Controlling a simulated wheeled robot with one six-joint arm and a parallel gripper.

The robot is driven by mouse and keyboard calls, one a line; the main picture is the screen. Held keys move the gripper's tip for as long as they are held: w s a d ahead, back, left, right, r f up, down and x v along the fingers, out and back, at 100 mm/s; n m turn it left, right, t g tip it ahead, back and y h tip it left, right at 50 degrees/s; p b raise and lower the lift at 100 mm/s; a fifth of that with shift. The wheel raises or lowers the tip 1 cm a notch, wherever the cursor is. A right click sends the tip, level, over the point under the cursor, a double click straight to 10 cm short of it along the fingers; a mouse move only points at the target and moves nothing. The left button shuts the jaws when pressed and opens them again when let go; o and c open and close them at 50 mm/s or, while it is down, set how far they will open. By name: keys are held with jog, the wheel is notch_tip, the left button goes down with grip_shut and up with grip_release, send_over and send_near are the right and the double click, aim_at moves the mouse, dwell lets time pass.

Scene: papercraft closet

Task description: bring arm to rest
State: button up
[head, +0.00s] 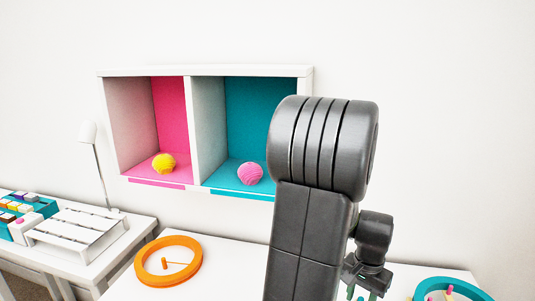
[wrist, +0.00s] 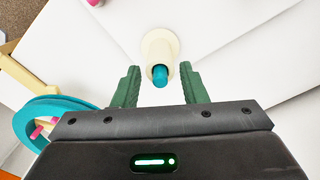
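My arm stands in front of the shelf in the head view, bent over with my gripper (head: 364,290) low at the right, partly cut off by the frame's lower edge. In the wrist view my gripper (wrist: 160,88) is open, with its two green fingers apart and nothing between them touching either finger. A cream rounded piece with a teal end (wrist: 160,50) shows just beyond the fingertips, over a white surface.
A wall shelf (head: 193,120) holds a yellow ball (head: 164,163) in its pink compartment and a pink ball (head: 250,174) in its teal one. An orange ring (head: 150,279) lies on the white table. A teal ring (wrist: 28,122) is left of my gripper in the wrist view.

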jog(key=shift+r, duration=0.35)
jog(key=shift+f, duration=0.2)
